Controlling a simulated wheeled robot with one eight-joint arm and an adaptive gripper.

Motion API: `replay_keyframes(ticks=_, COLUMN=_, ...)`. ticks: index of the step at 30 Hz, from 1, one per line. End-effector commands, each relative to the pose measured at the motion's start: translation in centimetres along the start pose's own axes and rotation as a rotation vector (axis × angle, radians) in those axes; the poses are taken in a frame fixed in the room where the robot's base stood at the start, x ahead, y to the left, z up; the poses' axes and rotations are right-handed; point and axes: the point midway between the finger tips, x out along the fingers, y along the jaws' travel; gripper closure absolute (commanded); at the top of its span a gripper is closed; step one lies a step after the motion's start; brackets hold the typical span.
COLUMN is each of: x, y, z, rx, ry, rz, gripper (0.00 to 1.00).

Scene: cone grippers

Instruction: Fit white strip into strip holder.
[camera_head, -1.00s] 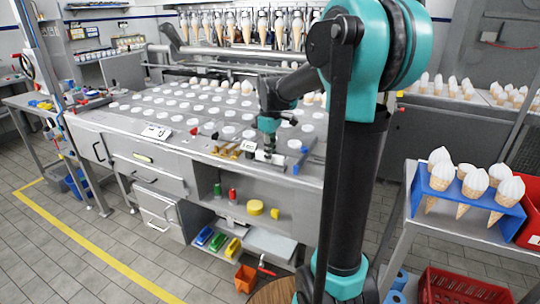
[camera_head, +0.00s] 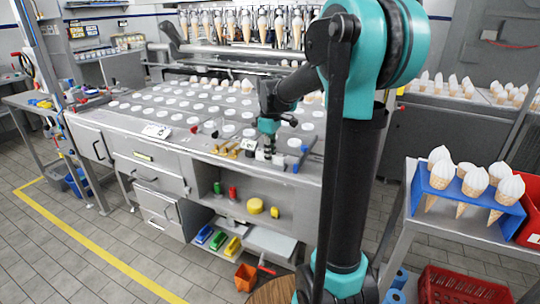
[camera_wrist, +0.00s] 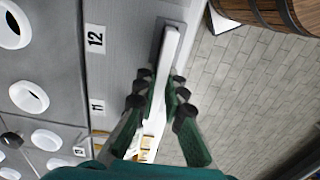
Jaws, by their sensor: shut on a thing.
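My gripper (camera_wrist: 160,98) is shut on the white strip (camera_wrist: 169,52), a long narrow bar, at the front edge of the grey machine top. The strip runs up and down the wrist view, its upper part sticking out past my fingers. A grey channel-like piece (camera_wrist: 157,40), apparently the strip holder, lies along the strip's upper end. I cannot tell whether the strip is seated in it or only above it. In the head view my gripper (camera_head: 268,145) points down at the front edge, and the strip is too small to make out clearly.
The machine top (camera_head: 130,120) has rows of round white openings. Number labels 12 (camera_wrist: 95,39) and 11 (camera_wrist: 97,107) lie left of the strip. Yellow pieces (camera_head: 228,149) and a blue piece (camera_head: 302,158) flank my gripper. A barrel (camera_wrist: 268,15) stands beyond the edge over open floor.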

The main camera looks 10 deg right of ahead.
Motion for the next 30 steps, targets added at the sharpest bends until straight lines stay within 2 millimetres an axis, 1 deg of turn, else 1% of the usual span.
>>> replay_keyframes(ticks=1, x=0.0, y=0.0, z=0.0, rx=0.0, ry=0.0, rz=0.0, gripper=0.87)
replay_keyframes(ticks=6, x=0.0, y=0.0, z=0.0, rx=0.0, ry=0.0, rz=0.0, gripper=0.66)
replay_keyframes(ticks=14, x=0.0, y=0.0, z=0.0, rx=0.0, ry=0.0, rz=0.0, gripper=0.66)
replay_keyframes(ticks=17, x=-0.3, y=0.0, z=0.0, rx=0.0, ry=0.0, rz=0.0, gripper=0.66)
replay_keyframes(ticks=20, x=-1.2, y=0.0, z=0.0, rx=0.0, ry=0.0, rz=0.0, gripper=0.66)
replay_keyframes(ticks=23, x=-2.9, y=0.0, z=0.0, rx=0.0, ry=0.0, rz=0.0, gripper=0.66)
replay_keyframes(ticks=30, x=-7.8, y=0.0, z=0.0, rx=0.0, ry=0.0, rz=0.0, gripper=0.66)
